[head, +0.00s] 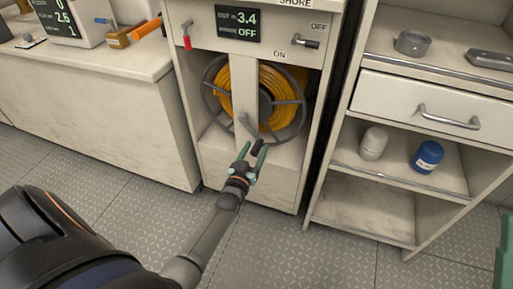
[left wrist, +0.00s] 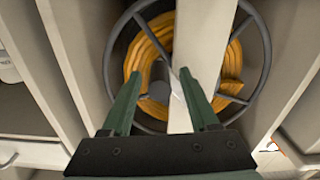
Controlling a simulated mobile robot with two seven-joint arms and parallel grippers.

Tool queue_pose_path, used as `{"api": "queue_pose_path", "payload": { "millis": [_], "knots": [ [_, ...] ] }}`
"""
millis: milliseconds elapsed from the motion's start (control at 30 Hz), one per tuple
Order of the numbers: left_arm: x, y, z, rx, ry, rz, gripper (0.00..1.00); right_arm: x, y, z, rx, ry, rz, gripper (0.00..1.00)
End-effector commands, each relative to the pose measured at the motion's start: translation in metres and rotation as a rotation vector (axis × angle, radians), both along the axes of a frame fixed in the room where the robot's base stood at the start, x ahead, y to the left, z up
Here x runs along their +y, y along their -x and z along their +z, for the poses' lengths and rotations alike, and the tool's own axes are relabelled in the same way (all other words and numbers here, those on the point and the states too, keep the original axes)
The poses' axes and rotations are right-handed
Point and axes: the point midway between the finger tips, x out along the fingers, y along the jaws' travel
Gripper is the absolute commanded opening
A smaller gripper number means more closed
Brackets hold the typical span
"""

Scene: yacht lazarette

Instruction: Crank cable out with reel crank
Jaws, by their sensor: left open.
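The cable reel (head: 285,120) is a grey spoked wheel wound with orange-yellow cable (head: 275,90), inside the white cabinet behind a vertical post (head: 244,85). The reel crank (head: 248,124) is a grey arm with a dark handle (head: 257,146), in front of the reel's lower part. My left gripper (head: 254,157) is open, its green fingers close to the handle; I cannot tell whether they touch it. In the left wrist view the open fingers (left wrist: 160,95) point at the reel, and the crank handle is not clear there. A display above reads OUT 3.4 and OFF.
A red-handled lever (head: 187,42) and an ON/OFF lever (head: 305,43) sit on the cabinet's upper panel. A shelf unit at the right holds a white jar (head: 373,144) and a blue jar (head: 427,156). A counter (head: 80,70) stands at the left. The floor in front is clear.

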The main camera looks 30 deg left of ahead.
Motion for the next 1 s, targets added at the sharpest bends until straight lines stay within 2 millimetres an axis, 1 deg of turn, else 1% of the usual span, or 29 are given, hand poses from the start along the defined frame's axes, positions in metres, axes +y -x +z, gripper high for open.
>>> {"api": "queue_pose_path", "payload": {
  "millis": [67,100,600,633,1000],
  "knots": [
    [-0.0001,0.0,0.0001,0.0,0.0,0.0,0.61,0.0003,0.0001,-0.0001,0.0,0.002,0.001,0.0],
    [-0.0002,0.0,0.0001,0.0,0.0,0.0,0.58,0.0003,0.0002,-0.0002,0.0,0.002,0.001,0.0],
    [-0.0002,0.0,0.0001,0.0,0.0,0.0,0.02,0.0002,0.0001,-0.0002,0.001,0.003,0.002,0.0],
    [-0.0002,0.0,0.0001,0.0,0.0,0.0,0.0,0.0002,0.0001,-0.0002,0.001,0.003,0.001,0.0],
    [-0.0001,-0.0001,0.0002,0.0,0.0,0.0,0.0,-0.0002,-0.0001,-0.0002,0.0,0.003,0.0,0.0]
  ]
}}
